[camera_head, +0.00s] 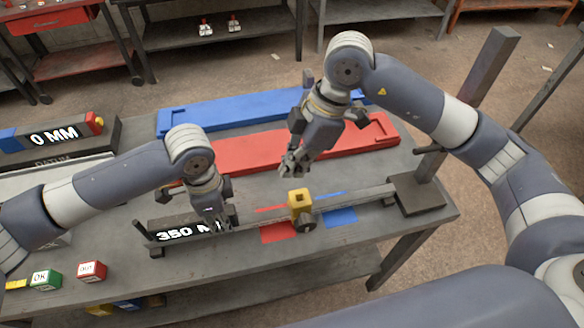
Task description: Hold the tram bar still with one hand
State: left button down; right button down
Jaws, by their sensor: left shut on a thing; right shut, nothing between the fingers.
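The tram bar (350,200) is a long thin grey bar lying along the bench, with a yellow block (299,202) and a dark round knob on it. Its right end meets a dark square block below an upright post. My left gripper (231,219) is at the bar, left of the yellow block, shut on what looks like the bar; its fingers partly hide the contact. My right gripper (291,170) is shut and empty, above the bench behind the bar, apart from the bar and the yellow block.
A red beam (240,155) and a blue beam (225,110) lie behind the bar. Red (278,233) and blue (341,217) patches mark the bench by the yellow block. Green (45,280) and red (92,271) labelled blocks sit front left. A "0 MM" display (55,137) stands at left.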

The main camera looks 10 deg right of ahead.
pick_arm(q)
jog(key=shift+a, duration=0.1)
jog(key=c, duration=1.2)
grip_release()
jog(key=shift+c, duration=0.2)
notch_tip(320, 180, up, 12)
